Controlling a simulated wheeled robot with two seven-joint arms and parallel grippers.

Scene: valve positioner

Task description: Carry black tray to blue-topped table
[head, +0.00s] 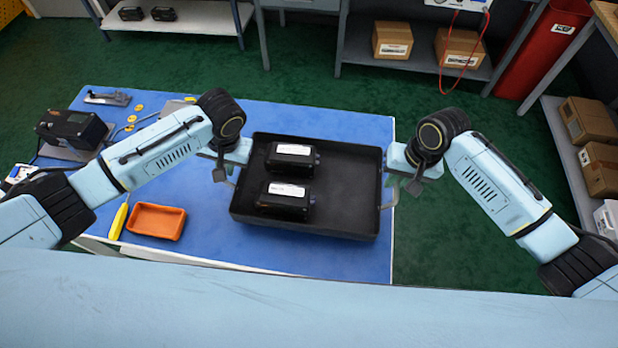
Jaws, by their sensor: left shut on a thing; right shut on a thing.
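The black tray (345,185) is in the middle of the head view, over the right part of the blue-topped table (210,225). I cannot tell whether it rests on the top or hangs just above it. Two black devices with white labels, a far one (292,158) and a near one (286,198), sit in its left half. My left gripper (229,178) is shut on the tray's left handle. My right gripper (396,188) is shut on the tray's right handle (389,193), near the table's right edge.
On the table's left part are an orange dish (156,221), a yellow tool (118,221), a dark device (73,129) and small yellow discs (132,118). Shelves with boxes (393,40) stand behind. A right shelf holds more boxes (588,121). Green floor (450,240) is clear right of the table.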

